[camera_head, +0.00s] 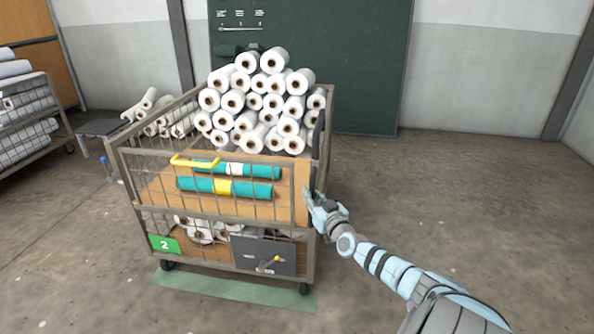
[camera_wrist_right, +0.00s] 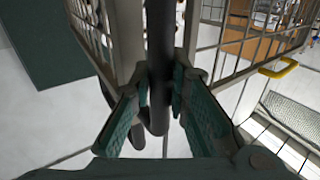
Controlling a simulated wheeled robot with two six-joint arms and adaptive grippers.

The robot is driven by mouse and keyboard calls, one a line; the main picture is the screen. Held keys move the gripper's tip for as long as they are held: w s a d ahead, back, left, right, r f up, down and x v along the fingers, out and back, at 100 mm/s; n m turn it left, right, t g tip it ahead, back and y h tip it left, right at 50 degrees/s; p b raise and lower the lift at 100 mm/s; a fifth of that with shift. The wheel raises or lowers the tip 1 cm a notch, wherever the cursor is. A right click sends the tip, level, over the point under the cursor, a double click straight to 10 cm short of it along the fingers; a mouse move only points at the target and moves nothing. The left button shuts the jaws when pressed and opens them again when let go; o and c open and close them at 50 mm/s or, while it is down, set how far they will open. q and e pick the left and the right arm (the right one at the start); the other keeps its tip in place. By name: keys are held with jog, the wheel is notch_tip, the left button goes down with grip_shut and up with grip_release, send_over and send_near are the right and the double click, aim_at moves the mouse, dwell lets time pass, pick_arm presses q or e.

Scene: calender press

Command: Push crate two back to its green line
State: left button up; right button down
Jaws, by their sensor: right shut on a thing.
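Crate two (camera_head: 307,240) is a wheeled wire-mesh cart with a green number 2 plate (camera_head: 164,244) on its lower left front. White rolls (camera_head: 262,95) are piled high at its back. A pale green strip (camera_head: 235,289) lies on the floor at the cart's front edge, partly under its front wheels. My right gripper (camera_head: 314,205) is at the cart's right side, shut on a dark upright handle bar. In the right wrist view, the bar (camera_wrist_right: 159,60) runs between the two fingers of the gripper (camera_wrist_right: 160,105). My left gripper is not in view.
Teal rolls (camera_head: 225,186) and a yellow handle (camera_head: 195,161) are at the cart's front. Another loaded cart (camera_head: 62,130) stands at the far left. A dark green board (camera_head: 360,75) is on the wall behind. The floor (camera_head: 470,200) to the right is clear.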

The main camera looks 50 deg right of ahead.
jog(key=shift+d+r, duration=0.15)
jog(key=shift+d, duration=0.05)
jog(key=shift+w, duration=0.1)
jog(key=c, duration=1.8)
grip_release()
jog(key=shift+o, duration=1.3)
jog(key=shift+d, duration=0.1)
jog(key=shift+f, duration=0.2)
jog(key=v, duration=1.2)
